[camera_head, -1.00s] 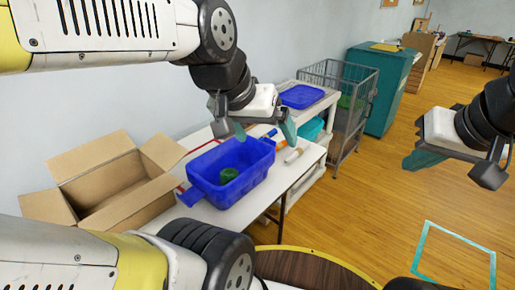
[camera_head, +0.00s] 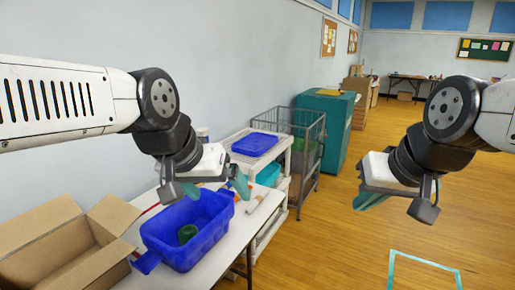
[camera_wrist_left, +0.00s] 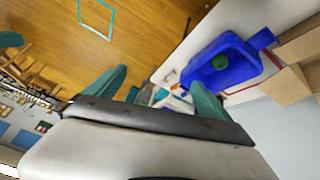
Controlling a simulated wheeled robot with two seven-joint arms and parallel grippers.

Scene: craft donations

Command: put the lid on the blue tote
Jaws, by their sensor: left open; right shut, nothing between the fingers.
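The blue tote (camera_head: 186,253) stands open on the white table, with a green item (camera_head: 187,233) inside. It also shows in the left wrist view (camera_wrist_left: 245,68). A flat blue lid (camera_head: 255,144) lies on a white shelf unit behind the table. My left gripper (camera_head: 207,190) is open and empty in the air, above the far part of the tote in the head view. Its two teal fingers (camera_wrist_left: 155,90) are spread apart in the left wrist view. My right gripper (camera_head: 377,195) is shut and empty, over the floor at the right.
An open cardboard box (camera_head: 62,245) sits left of the tote on the white table (camera_head: 226,250). A wire cage cart (camera_head: 300,150) and a teal cabinet (camera_head: 330,125) stand beyond the shelf unit (camera_head: 275,158).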

